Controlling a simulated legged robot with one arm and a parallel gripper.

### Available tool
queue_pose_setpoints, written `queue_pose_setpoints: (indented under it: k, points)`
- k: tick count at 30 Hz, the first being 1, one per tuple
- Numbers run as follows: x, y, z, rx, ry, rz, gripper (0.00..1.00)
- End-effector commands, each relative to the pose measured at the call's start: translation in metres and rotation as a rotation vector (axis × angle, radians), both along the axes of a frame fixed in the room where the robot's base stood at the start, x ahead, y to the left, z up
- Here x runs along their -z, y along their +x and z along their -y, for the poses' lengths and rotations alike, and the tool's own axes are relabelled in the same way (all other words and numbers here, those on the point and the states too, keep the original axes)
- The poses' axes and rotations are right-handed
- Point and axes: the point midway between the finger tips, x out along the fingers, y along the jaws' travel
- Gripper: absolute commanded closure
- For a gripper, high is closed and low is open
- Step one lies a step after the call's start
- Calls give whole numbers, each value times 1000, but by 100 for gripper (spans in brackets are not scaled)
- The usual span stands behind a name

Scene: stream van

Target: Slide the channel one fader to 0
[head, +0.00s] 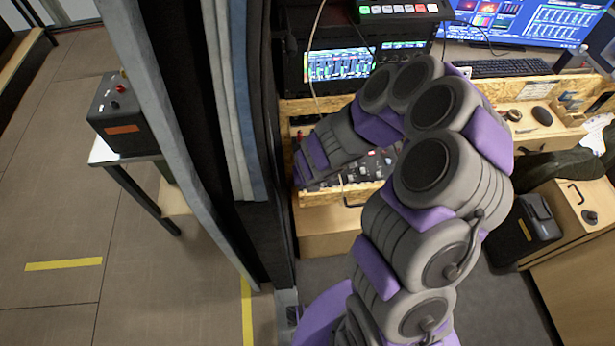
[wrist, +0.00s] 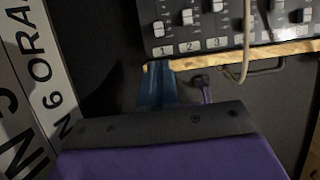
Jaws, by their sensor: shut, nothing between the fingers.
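The mixer (wrist: 176,36) fills the top of the wrist view, with numbered labels under its faders. The channel one fader (wrist: 158,29) is a pale cap above label 1, at the left end. The channel two cap (wrist: 187,16) sits higher in the picture. My gripper (wrist: 155,72) is shut and empty; its narrow blue-grey end points at the mixer's front edge, below label 1, and appears apart from the fader. In the head view, the mixer (head: 377,167) is partly covered by my arm, and my fingertips are hidden.
A wooden edge (wrist: 250,53) runs along the mixer's front. A pale cable (wrist: 246,45) hangs over it near a dark handle (wrist: 268,70). Lettered panels stand at the wrist view's left. In the head view, hanging curtains (head: 225,100) stand close left of my arm; monitors are behind.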

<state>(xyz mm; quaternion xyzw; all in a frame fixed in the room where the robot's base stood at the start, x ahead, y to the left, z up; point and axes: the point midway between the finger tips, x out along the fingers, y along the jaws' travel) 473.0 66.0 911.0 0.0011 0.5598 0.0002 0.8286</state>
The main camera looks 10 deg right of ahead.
Motion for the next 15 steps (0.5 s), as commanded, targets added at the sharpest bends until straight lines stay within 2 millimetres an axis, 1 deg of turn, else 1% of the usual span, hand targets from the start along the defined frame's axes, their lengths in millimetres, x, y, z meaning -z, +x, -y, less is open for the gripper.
queue_pose_setpoints:
  k: [1,3,9,12,15]
  points:
    - [13,3,1,1,-4,-4,100]
    - [25,9,1,0,-6,-3,100]
    - [55,19,0,-1,-7,-4,100]
    - [65,24,0,-1,-5,-4,100]
    - [70,27,0,0,-3,-2,100]
